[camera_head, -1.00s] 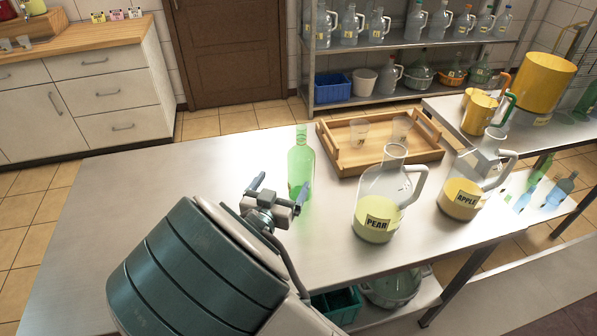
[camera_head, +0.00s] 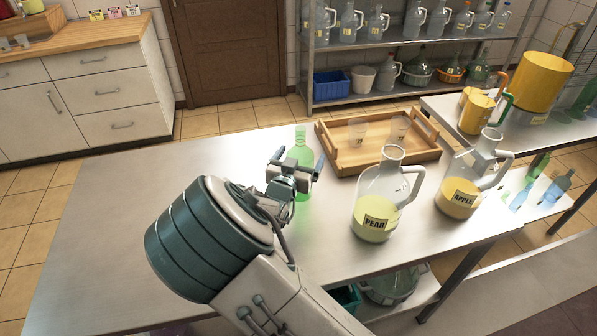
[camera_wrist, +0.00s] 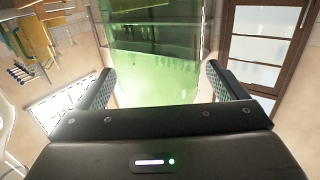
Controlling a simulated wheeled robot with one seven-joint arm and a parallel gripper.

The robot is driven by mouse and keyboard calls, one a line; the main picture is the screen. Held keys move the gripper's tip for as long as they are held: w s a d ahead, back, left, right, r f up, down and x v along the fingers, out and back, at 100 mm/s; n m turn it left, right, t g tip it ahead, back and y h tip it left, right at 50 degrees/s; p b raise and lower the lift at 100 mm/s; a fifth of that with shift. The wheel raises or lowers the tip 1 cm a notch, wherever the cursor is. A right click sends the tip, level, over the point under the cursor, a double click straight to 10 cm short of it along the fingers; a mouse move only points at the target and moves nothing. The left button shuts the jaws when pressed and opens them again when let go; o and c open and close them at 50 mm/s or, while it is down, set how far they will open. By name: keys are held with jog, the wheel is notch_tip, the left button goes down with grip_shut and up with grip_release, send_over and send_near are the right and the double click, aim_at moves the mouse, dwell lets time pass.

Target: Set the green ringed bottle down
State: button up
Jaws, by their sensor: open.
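The green bottle (camera_head: 301,155) stands upright on the steel table (camera_head: 190,200), left of the wooden tray. My gripper (camera_head: 298,164) is open, with its fingers on either side of the bottle in the head view. In the wrist view the green glass (camera_wrist: 152,60) fills the middle, between and beyond the two open fingertips (camera_wrist: 160,85). I cannot tell whether either finger touches it. My gripper hides part of the bottle's body in the head view, and I cannot make out a ring on it.
The PEAR jug (camera_head: 378,205) and the APPLE jug (camera_head: 462,190) stand to the right. The wooden tray (camera_head: 345,165) holds clear cups behind them. A yellow container (camera_head: 535,82) stands on the table at the right. The table's left part is bare.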

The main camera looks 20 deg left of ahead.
jog(key=c, duration=1.8)
jog(key=shift+r, duration=0.1)
jog(key=shift+c, duration=0.2)
